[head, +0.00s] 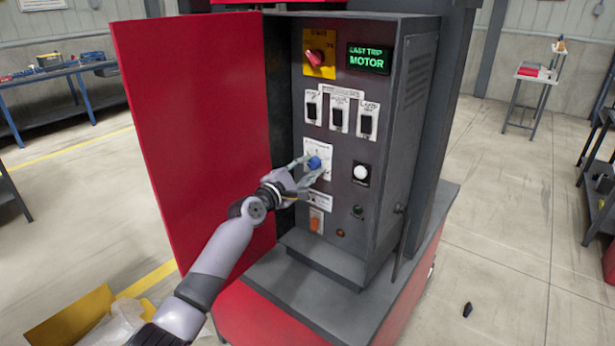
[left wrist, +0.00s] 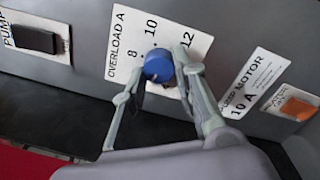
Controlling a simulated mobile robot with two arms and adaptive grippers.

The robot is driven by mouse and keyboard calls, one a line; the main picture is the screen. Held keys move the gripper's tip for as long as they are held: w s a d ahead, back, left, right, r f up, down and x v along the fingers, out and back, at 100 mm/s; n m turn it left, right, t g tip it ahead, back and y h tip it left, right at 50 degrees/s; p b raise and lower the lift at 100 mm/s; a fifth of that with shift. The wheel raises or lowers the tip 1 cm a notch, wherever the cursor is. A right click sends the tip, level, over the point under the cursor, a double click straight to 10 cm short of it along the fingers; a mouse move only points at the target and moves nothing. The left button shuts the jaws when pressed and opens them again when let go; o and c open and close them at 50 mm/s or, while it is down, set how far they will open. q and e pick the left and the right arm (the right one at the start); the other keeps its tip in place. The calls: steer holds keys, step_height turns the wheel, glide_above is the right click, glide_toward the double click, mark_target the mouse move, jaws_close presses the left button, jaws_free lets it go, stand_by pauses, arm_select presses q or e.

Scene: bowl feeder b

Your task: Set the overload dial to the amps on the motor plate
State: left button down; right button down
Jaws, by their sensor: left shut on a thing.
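The blue overload dial (head: 315,162) sits on a white plate in the dark control panel. In the left wrist view the dial (left wrist: 158,66) is on the plate marked OVERLOAD A (left wrist: 118,52), with 8, 10 and 12 around it. Its pointer setting cannot be made out. The motor plate (left wrist: 252,82) reads PUMP MOTOR 10 A; in the head view it is the small white label (head: 319,201) below the dial. My left gripper (head: 313,167) is shut on the dial, one finger on each side. My right gripper is not in view.
The red cabinet door (head: 190,130) stands open on the left, close to my left arm. Above the dial are several black switches (head: 338,116) and a red rotary switch (head: 316,58). A white button (head: 361,172) is right of the dial. An orange rocker (left wrist: 298,107) lies beyond the motor plate.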

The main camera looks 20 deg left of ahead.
arm_select(q)
steer(key=m+b, duration=0.3)
steer(key=m, duration=0.1)
steer(key=shift+f+m+b, duration=0.2)
steer(key=shift+m+b, duration=0.15)
steer(key=shift+m, duration=0.05)
steer(key=m+b, duration=0.3)
steer(key=m, duration=0.1)
steer(key=shift+h, duration=0.4)
steer(key=m+b, duration=0.2)
steer(key=m, duration=0.1)
steer(key=shift+r+m+b, duration=0.1)
steer(key=shift+m+b, duration=0.2)
steer(key=shift+b, duration=0.1)
steer(key=m+b, duration=0.1)
steer(key=m, duration=0.2)
steer(key=shift+b, duration=0.35)
steer(key=m+b, duration=0.1)
steer(key=m, duration=0.1)
steer(key=shift+r+m, duration=0.1)
steer(key=shift+m, duration=0.3)
steer(key=m+b, duration=0.1)
steer(key=m, duration=0.2)
steer(key=shift+r+m+g, duration=0.1)
steer(key=shift+m+g, duration=0.2)
steer(key=m, duration=0.2)
steer(key=shift+m+h, duration=0.3)
steer(key=shift+m, duration=0.1)
steer(key=shift+d+m, duration=0.1)
steer(key=shift+m, duration=1.5)
